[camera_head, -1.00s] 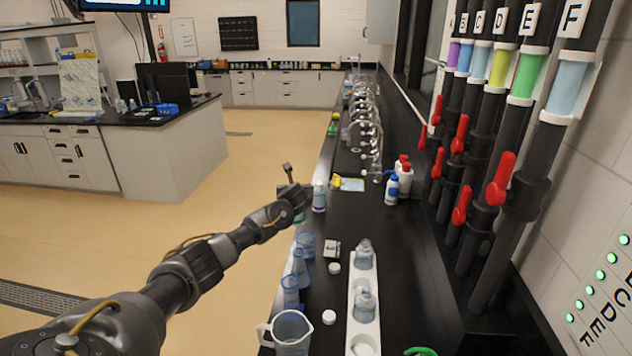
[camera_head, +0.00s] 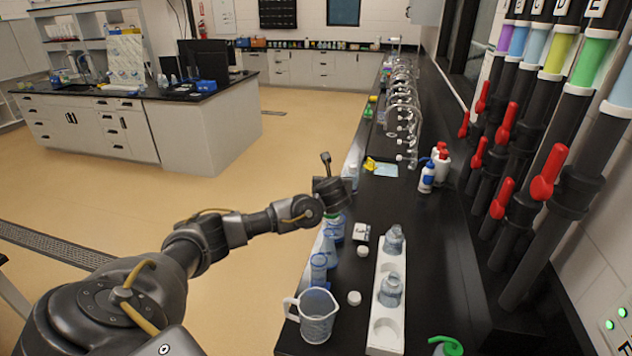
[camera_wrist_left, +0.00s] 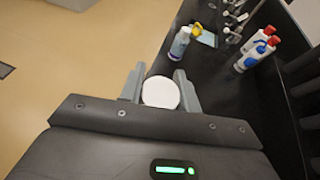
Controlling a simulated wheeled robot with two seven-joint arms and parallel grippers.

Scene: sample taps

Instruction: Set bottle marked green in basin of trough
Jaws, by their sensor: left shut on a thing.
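My left gripper (camera_head: 332,192) is above the left edge of the black bench, shut on a bottle. Its round white cap shows between the fingers in the left wrist view (camera_wrist_left: 160,92). In the head view only a bit of green, apparently the bottle's mark (camera_head: 334,213), shows below the gripper; the rest is hidden. The white trough (camera_head: 384,348) lies on the bench, nearer and to the right of the gripper. Two clear bottles (camera_head: 390,291) stand in its far and middle basins. Its nearest round basin (camera_head: 386,330) is empty. My right gripper is not in view.
A clear jug (camera_head: 317,316) and blue-tinted flasks (camera_head: 319,268) stand left of the trough. White caps (camera_head: 354,298) lie between. Wash bottles (camera_head: 427,177) stand farther back. Pipes with red tap handles (camera_head: 548,172) line the right. A green object (camera_head: 446,346) is at the near edge.

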